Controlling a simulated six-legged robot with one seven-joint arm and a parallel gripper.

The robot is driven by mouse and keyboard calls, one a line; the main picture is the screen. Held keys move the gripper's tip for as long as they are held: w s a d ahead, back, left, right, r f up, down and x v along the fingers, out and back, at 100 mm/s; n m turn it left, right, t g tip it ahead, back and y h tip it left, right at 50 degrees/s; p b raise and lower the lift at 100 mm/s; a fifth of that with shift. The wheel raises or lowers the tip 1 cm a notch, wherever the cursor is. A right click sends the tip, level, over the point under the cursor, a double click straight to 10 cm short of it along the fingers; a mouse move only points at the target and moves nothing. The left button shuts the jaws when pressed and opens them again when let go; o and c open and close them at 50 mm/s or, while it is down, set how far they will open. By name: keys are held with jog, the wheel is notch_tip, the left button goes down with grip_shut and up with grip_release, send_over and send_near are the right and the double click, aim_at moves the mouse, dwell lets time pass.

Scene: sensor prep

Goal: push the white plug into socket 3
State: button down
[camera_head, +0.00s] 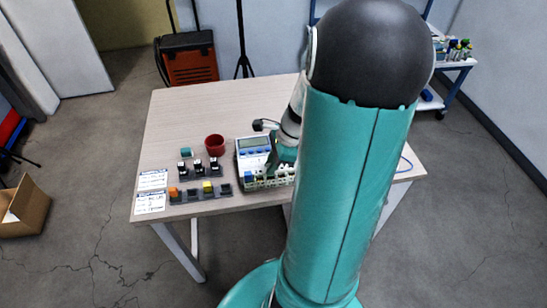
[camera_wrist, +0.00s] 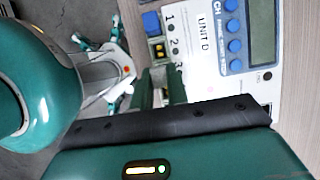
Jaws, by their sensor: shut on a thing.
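The white unit (camera_head: 254,146), with a screen and blue buttons, stands on the table. In the wrist view its face (camera_wrist: 205,65) carries the print UNIT D and the numbers 1, 2 and 3. A blue plug (camera_wrist: 151,23) sits beside number 1. An open socket with yellow and black parts (camera_wrist: 157,48) is beside number 2. My gripper (camera_wrist: 160,88) is shut, its fingers at the row beside number 3. The white plug is mostly hidden between them; only a small pale patch shows. Whether it is seated in socket 3 cannot be told. In the head view my arm partly covers the gripper.
A front rack (camera_head: 196,196) holds orange and yellow plugs. A rear rack (camera_head: 185,175) holds several black-and-white pieces. A red cup (camera_head: 215,145) and a teal block (camera_head: 186,152) stand behind it. Two printed sheets (camera_head: 151,202) lie at the left. The table's back left is clear.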

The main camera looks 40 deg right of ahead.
jog(key=shift+d+f, duration=0.1)
jog(key=shift+d, duration=0.1)
dwell(0.4)
jog(key=shift+a+f, duration=0.1)
jog(key=shift+f, duration=0.95)
dwell(3.2)
jog(key=c, duration=1.1)
grip_release()
jog(key=shift+c, duration=0.2)
jog(key=shift+r, duration=0.1)
jog(key=shift+r, duration=3.4)
